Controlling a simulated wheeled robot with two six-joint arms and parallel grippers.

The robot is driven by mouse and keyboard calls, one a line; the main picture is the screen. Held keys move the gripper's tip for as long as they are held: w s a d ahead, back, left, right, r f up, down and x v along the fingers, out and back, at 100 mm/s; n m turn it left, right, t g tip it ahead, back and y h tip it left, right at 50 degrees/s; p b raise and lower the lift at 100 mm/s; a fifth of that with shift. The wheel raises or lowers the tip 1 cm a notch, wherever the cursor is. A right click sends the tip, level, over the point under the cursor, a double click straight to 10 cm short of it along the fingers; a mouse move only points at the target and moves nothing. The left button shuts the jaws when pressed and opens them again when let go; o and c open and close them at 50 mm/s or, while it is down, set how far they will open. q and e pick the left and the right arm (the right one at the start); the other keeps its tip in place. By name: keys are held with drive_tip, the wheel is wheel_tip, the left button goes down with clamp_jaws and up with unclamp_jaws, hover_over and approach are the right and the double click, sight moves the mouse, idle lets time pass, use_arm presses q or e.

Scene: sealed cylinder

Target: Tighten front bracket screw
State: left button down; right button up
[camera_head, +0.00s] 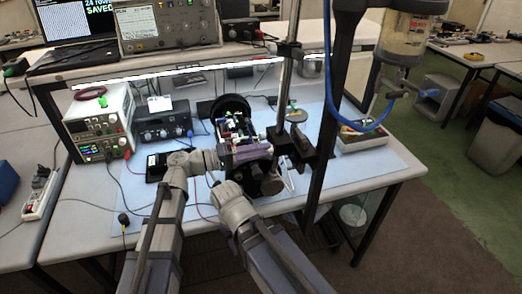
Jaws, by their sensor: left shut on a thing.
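The cylinder assembly (250,154) sits on the blue mat (330,186) at the middle of the bench, opened up, with small coloured parts and wires on top. A black round ring (232,104) stands behind it, and a round brown end piece (272,185) faces the front. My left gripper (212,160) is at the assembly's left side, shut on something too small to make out. My right arm reaches in from below; its gripper (216,182) is close to the assembly's front left, and its fingers are too small to read. The front bracket and its screw cannot be made out.
A metal stand (289,80) with a black base rises right of the assembly. A dark post (333,110) and blue hose cross the right side. A power supply (100,120) and dark instrument (163,127) stand left. A tray (362,140) lies right. The mat's front right is clear.

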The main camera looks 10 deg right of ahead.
use_arm(q)
drive_tip(key=m, duration=0.4)
drive_tip(key=shift+a+f, duration=0.1)
drive_tip(key=shift+m, duration=1.9)
drive_tip(key=c, duration=0.8)
unclamp_jaws()
drive_tip(key=shift+a, duration=0.15)
drive_tip(key=shift+c, duration=0.2)
drive_tip(key=shift+o, duration=1.1)
drive_tip(key=a, duration=0.7)
drive_tip(key=shift+s+a, duration=0.15)
drive_tip(key=shift+a, duration=0.15)
